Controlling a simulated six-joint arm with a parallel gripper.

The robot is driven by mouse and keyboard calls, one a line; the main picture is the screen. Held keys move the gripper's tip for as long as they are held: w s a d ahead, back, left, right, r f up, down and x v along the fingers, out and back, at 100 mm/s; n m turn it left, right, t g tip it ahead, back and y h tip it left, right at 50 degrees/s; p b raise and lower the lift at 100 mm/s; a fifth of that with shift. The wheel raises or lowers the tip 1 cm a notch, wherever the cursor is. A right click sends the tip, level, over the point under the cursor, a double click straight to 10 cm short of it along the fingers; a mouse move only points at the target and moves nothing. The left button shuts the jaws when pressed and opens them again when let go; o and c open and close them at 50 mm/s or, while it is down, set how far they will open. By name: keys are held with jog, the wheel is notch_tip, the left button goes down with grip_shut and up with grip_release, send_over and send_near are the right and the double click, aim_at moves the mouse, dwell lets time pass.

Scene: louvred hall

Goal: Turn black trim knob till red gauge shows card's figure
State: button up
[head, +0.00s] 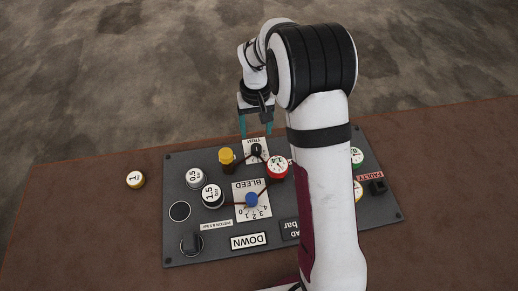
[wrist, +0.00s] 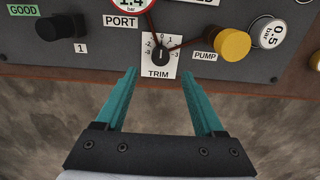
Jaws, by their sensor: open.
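The black trim knob (head: 256,150) sits on a white TRIM scale plate at the panel's far edge. In the wrist view the knob (wrist: 162,58) is in front of and between my open fingertips, apart from them. Its exact pointer setting is too small to read. My gripper (head: 256,130) is open and empty; its teal fingers (wrist: 158,75) show in the wrist view. The red-rimmed gauge (head: 278,167) is beside the knob; in the wrist view the gauge (wrist: 130,4) is cut off at the top and seems to read 1.4 bar.
A yellow PUMP knob (wrist: 234,44) stands close beside the trim plate. The grey panel (head: 180,248) also carries a blue BLEED knob (head: 252,199), white weights (head: 213,195) and a DOWN sign (head: 248,241). A yellow-rimmed weight (head: 135,179) lies on the bare brown table (head: 80,230).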

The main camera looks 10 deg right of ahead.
aim_at(257, 147)
notch_tip(257, 147, down, 9)
jog(key=shift+r, duration=0.15)
grip_shut()
dwell(0.6)
dwell(1.0)
jog(key=n, duration=0.5)
jog(key=shift+n, duration=0.4)
jog(key=shift+o, duration=0.4)
grip_release()
